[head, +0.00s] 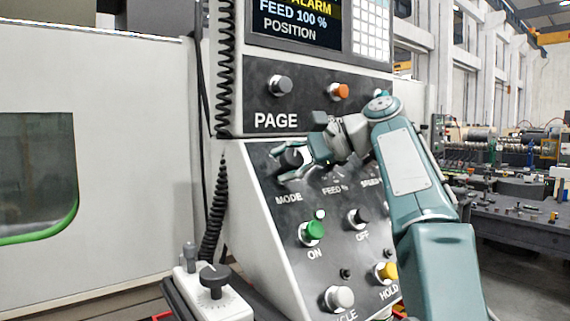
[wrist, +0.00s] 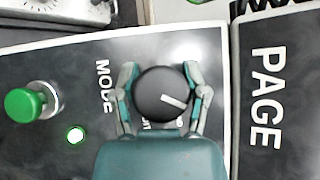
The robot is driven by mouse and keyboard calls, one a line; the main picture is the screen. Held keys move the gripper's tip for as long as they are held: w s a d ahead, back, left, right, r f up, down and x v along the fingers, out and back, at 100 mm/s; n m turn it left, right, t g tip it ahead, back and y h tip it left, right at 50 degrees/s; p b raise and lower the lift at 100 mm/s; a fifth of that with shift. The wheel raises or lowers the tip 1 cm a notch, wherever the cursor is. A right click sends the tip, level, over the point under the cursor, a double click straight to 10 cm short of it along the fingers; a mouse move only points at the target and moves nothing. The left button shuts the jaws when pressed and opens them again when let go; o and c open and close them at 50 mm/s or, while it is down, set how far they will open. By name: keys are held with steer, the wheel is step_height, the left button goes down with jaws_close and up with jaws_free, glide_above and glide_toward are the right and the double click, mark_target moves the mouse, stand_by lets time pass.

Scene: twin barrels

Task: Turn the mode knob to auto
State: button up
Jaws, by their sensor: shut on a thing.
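The mode knob (wrist: 160,92) is a round black knob with a white pointer line, above the word MODE on the sloped control panel (head: 270,215). In the wrist view its pointer slants toward the lower right, and the small position labels beside it are mostly hidden. My gripper (wrist: 160,97) has one finger on each side of the knob and is shut on it. In the head view the knob (head: 291,158) is partly covered by the fingers of my gripper (head: 292,165).
A green ON button (head: 314,231), a black OFF button (head: 358,217), a yellow HOLD button (head: 385,271) and a white button (head: 339,298) stick out below. A PAGE knob (head: 280,85) and an orange button (head: 339,91) sit above. A coiled cable (head: 213,210) hangs at the left.

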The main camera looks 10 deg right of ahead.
steer(key=shift+r+n+g, duration=0.2)
steer(key=shift+n+g, duration=0.1)
steer(key=shift+n, duration=0.2)
steer(key=shift+f+n, duration=0.15)
steer(key=shift+n, duration=0.35)
steer(key=o, duration=1)
steer(key=shift+o, duration=0.3)
steer(key=shift+a, duration=0.1)
steer(key=shift+f, duration=0.1)
steer(key=shift+r+m, duration=0.2)
steer(key=shift+m, duration=0.3)
steer(key=shift+f+m, duration=0.1)
steer(key=shift+m, duration=0.5)
